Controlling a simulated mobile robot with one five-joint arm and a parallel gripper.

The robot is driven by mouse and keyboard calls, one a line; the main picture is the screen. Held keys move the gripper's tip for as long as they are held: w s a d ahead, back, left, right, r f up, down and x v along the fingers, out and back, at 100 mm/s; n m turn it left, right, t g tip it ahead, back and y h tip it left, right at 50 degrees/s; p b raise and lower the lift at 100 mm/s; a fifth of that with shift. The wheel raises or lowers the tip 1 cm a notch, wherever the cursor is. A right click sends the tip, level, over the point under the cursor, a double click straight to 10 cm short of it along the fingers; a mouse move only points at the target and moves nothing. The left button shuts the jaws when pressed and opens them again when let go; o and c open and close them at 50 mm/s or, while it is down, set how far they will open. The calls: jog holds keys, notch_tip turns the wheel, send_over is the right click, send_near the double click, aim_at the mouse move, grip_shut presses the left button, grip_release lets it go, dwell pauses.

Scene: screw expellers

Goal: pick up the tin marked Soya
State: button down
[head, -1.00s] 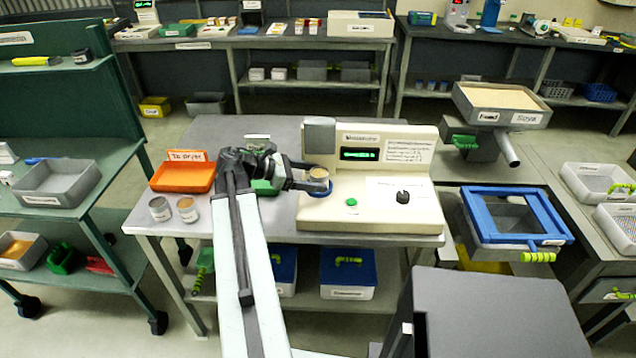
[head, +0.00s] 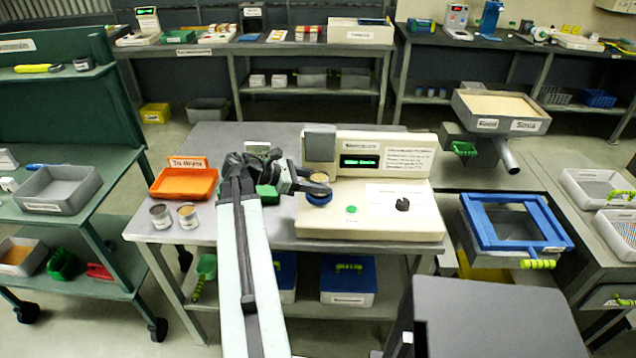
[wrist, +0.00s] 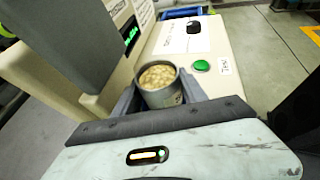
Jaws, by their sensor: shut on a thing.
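My gripper (head: 314,187) is shut on a small grey tin (head: 319,178) with an open top, over the left part of the cream meter. In the wrist view the tin (wrist: 160,85) is full of pale yellowish beans and sits upright between the two fingers (wrist: 157,98). Its label is mostly hidden, so I cannot read its mark. The tin is just above the round blue seat (head: 319,199) of the meter. Two other open tins, a left one (head: 160,216) and a right one (head: 187,216), stand at the bench's front left; their labels are too small to read.
The cream meter (head: 400,218) has a lit green display, a green button and a black knob. A grey upright block (wrist: 70,40) on it is close to the tin. An orange tray (head: 184,184) marked To dryer lies left on the grey bench (head: 228,134).

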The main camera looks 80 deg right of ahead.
notch_tip(320, 180, up, 3)
jog(key=shift+p, duration=1.1)
jog(key=w+a, duration=0.3)
jog(key=w, duration=0.5)
jog(key=w+a, duration=0.4)
jog(key=w, duration=0.4)
jog(key=shift+w+f+b, duration=0.35)
